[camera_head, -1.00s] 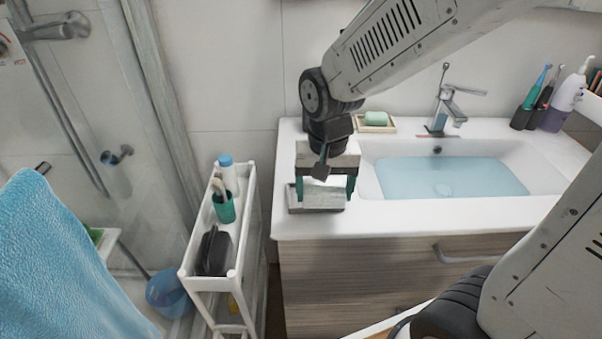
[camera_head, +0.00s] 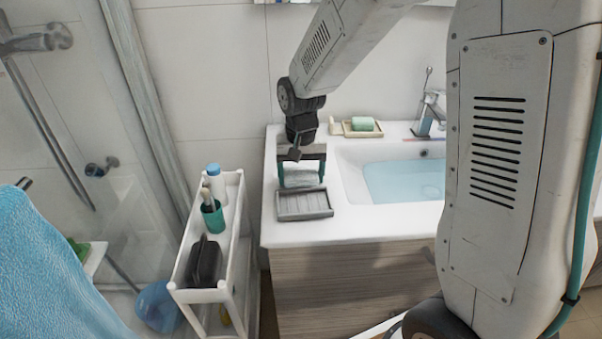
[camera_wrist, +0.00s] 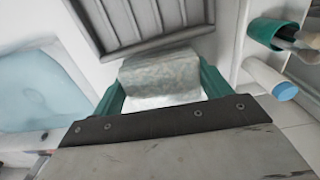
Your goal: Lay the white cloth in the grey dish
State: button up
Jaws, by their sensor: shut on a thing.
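My gripper (camera_head: 301,179) has green fingers and is shut on the folded white cloth (camera_head: 300,177), at the left end of the counter. The grey dish (camera_head: 305,213), a ribbed rectangular tray, lies on the counter just in front of the gripper in the head view. In the wrist view the cloth (camera_wrist: 160,76) looks greyish white and sits between the two fingers (camera_wrist: 160,85). The dish (camera_wrist: 103,28) shows beyond it at the top, apart from the fingers in the picture. I cannot tell how high the cloth is above the counter.
A basin of water (camera_head: 400,181) lies to the right, with a soap tray (camera_head: 350,132) and tap (camera_head: 429,115) behind. A white cart (camera_head: 236,240) with a green cup (camera_head: 212,217) and a bottle (camera_head: 217,180) stands left. A wall is close behind the gripper.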

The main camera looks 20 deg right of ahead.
jog(key=o, duration=0.9)
jog(key=shift+f, duration=0.1)
